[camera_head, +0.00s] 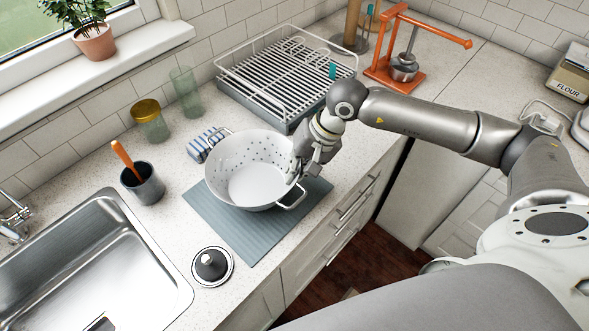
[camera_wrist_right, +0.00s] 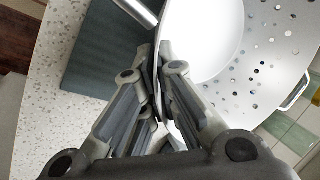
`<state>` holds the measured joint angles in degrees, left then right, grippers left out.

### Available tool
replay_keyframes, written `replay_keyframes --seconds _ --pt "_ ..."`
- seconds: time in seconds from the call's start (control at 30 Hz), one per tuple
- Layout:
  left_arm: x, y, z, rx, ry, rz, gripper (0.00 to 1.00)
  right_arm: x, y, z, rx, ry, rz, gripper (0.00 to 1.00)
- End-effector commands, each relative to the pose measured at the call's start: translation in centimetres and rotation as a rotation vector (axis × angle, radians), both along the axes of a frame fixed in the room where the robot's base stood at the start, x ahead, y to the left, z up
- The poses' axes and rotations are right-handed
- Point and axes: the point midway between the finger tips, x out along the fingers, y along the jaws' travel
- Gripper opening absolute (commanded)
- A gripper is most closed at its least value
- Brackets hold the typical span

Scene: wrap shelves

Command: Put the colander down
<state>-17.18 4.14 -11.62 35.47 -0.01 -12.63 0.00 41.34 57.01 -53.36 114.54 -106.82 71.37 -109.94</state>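The white colander (camera_head: 240,160) has a holed wall and two loop handles. It stands over the blue-grey ribbed mat (camera_head: 262,238) on the counter; I cannot tell whether its base touches the mat. My right gripper (camera_head: 296,174) is at the colander's right rim. In the right wrist view, its fingers (camera_wrist_right: 156,78) are closed together on the rim of the colander (camera_wrist_right: 232,70), with the mat (camera_wrist_right: 95,55) below. My left gripper is not in view.
A steel sink (camera_head: 90,255) lies at the left. A black-knobbed lid (camera_head: 212,266) sits in front of the mat. A striped cloth (camera_head: 204,143), a utensil cup (camera_head: 143,184) and a dish rack (camera_head: 285,75) stand around it. An orange press (camera_head: 400,60) is behind.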

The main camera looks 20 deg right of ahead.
Motion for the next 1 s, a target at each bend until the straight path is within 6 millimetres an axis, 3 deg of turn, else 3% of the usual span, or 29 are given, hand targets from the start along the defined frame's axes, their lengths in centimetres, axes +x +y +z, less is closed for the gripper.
replay_keyframes --seconds 0.03,0.13,0.57,0.77,1.0 --pt "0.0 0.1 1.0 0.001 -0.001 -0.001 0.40 -0.1 0.1 -0.2 0.002 0.003 0.001 0.00" --pt "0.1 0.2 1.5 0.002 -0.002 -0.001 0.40 0.0 0.1 -1.1 0.003 0.001 0.000 0.00" --pt "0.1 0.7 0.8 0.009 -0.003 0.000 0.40 0.0 0.1 -2.0 0.002 -0.002 0.000 0.00" --pt "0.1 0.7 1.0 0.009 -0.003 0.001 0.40 0.0 0.0 -1.8 0.001 0.000 0.000 0.26" --pt "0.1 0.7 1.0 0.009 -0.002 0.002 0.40 0.0 0.0 -1.8 0.001 0.000 0.000 0.27"
